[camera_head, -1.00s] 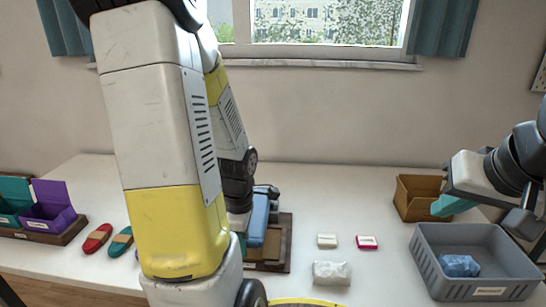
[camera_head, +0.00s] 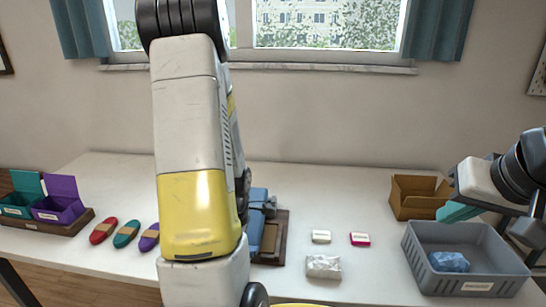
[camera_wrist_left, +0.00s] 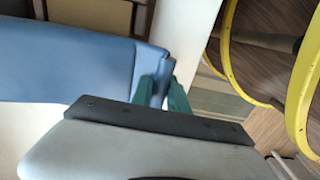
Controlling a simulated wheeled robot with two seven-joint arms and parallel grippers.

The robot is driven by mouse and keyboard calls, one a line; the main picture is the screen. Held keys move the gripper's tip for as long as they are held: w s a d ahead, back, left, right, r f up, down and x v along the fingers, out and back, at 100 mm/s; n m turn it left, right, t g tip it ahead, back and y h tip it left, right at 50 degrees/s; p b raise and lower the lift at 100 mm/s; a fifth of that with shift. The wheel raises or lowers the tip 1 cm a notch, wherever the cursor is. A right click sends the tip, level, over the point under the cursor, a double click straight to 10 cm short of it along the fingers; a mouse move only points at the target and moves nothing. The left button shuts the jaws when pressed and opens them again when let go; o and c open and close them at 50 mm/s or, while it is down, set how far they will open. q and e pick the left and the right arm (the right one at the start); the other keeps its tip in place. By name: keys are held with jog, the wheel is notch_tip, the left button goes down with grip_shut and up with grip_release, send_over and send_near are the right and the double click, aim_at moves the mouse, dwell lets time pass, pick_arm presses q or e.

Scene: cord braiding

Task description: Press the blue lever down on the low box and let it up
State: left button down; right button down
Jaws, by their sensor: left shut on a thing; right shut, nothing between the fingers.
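The blue lever (camera_head: 256,222) stands at the low brown box (camera_head: 283,228) in the head view, partly hidden behind my left arm. In the left wrist view the lever (camera_wrist_left: 80,62) is a wide blue bar reaching in from the left. The teal fingers of my left gripper (camera_wrist_left: 166,88) are shut on its end. My left gripper is hidden behind its own arm in the head view. My right gripper (camera_head: 456,212) is shut and empty, above the back of the grey bin, away from the lever.
A grey bin (camera_head: 470,282) holds a blue crumpled packet (camera_head: 449,262). A brown open box (camera_head: 417,196) stands behind it. A white packet (camera_head: 323,267), a white block (camera_head: 321,237) and a red one (camera_head: 360,239) lie between. Red, teal and purple shuttles (camera_head: 104,231) lie left.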

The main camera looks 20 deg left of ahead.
pick_arm(q)
jog(key=shift+f, duration=1.2)
jog(key=shift+c, duration=1)
grip_release()
jog(key=shift+r, duration=0.1)
